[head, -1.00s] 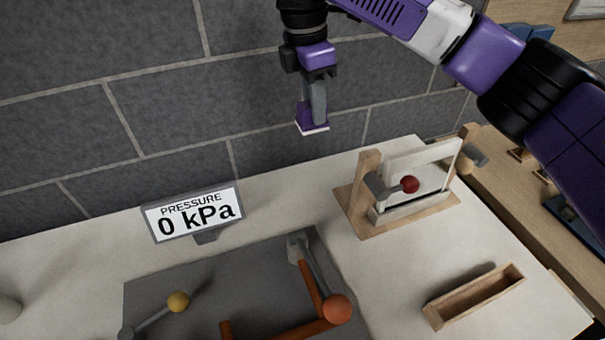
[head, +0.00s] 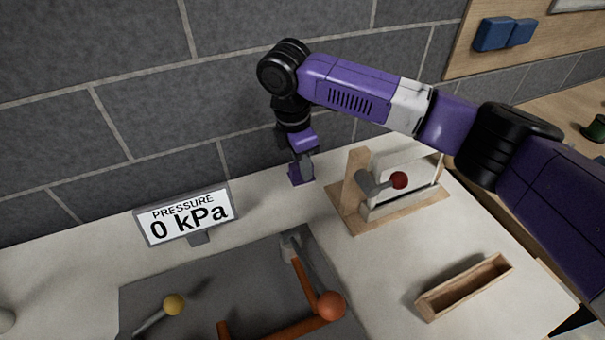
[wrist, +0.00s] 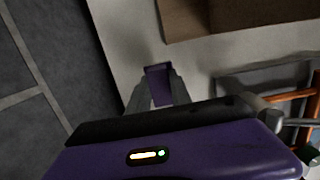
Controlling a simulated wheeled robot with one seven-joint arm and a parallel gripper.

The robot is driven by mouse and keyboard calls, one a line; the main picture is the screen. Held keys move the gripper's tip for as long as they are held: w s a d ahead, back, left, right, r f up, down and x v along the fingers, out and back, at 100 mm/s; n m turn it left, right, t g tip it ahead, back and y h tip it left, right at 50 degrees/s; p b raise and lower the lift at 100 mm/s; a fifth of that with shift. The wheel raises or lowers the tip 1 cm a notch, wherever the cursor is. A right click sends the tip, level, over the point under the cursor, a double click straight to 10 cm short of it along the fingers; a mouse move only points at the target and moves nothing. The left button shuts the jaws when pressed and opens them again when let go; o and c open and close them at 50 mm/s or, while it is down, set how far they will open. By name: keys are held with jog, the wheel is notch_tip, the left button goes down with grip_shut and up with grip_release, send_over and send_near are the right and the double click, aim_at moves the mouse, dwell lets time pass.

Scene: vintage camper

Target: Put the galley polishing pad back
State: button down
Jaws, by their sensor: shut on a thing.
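My gripper (head: 303,165) is low over the light counter, close to the wall and left of the wooden press-like fixture. It is shut on a small purple block, which appears to be the polishing pad (head: 299,177). In the wrist view the pad (wrist: 157,72) sits between the two fingertips, with the pale counter (wrist: 122,42) around it. Earlier the pad showed a white underside; that side is hidden now. I cannot tell whether the pad touches the counter.
The wooden fixture (head: 352,188) with a red-knobbed lever stands just right of my gripper. An empty open wooden tray (head: 428,309) lies at front right. A pressure sign (head: 184,214) reading 0 kPa stands left, behind a grey panel (head: 200,275) with orange and yellow-knobbed levers.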

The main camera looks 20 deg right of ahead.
aim_at(296, 166)
jog(key=shift+f, duration=1.75)
jog(key=shift+f, duration=0.1)
jog(key=c, duration=1.2)
grip_release()
jog(key=shift+o, duration=0.2)
jog(key=r, duration=0.4)
jog(key=a+r, duration=0.1)
jog(key=r, duration=0.3)
jog(key=r+b, duration=0.1)
jog(key=r, duration=0.3)
jog(key=shift+a, duration=0.25)
